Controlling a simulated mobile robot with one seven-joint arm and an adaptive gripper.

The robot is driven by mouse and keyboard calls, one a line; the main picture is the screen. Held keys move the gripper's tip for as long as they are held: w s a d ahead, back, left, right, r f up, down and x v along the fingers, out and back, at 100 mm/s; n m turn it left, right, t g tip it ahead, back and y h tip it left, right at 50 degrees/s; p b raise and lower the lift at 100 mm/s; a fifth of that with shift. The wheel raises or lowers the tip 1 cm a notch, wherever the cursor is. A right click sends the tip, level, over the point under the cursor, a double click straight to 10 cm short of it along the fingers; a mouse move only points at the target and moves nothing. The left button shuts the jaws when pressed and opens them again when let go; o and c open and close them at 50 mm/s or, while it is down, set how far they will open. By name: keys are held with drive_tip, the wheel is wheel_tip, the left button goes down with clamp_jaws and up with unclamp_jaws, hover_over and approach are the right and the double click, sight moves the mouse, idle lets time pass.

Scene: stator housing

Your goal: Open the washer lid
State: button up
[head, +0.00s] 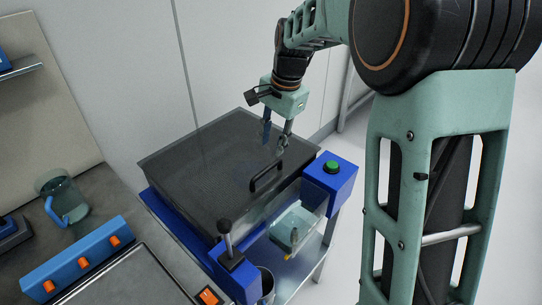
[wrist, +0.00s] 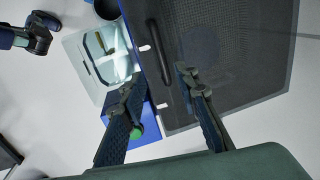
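The washer is a blue-framed unit, and its dark, see-through lid (head: 205,165) lies flat on top, closed. A black bar handle (head: 267,176) stands on the lid near its front right edge. In the wrist view the lid (wrist: 235,50) fills the upper right, and the handle (wrist: 160,55) runs up from near the fingertips. My gripper (head: 276,146) is open and empty above the lid, just above and behind the handle in the head view. In the wrist view my gripper (wrist: 158,78) shows both fingers spread, with nothing held. It appears apart from the handle.
A blue box with a green button (head: 331,167) sits at the washer's right corner. A lever (head: 228,238) rises at its front. A glass jug (head: 63,197) and blue button panel (head: 82,265) are at left.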

sight(267, 169)
drive_tip(key=f, duration=0.3)
drive_tip(key=w+a+f, duration=0.1)
drive_tip(key=f, duration=0.5)
drive_tip(key=shift+w+a+f, duration=0.2)
drive_tip(key=shift+f, duration=0.2)
drive_tip(key=shift+c, duration=0.7)
clamp_jaws()
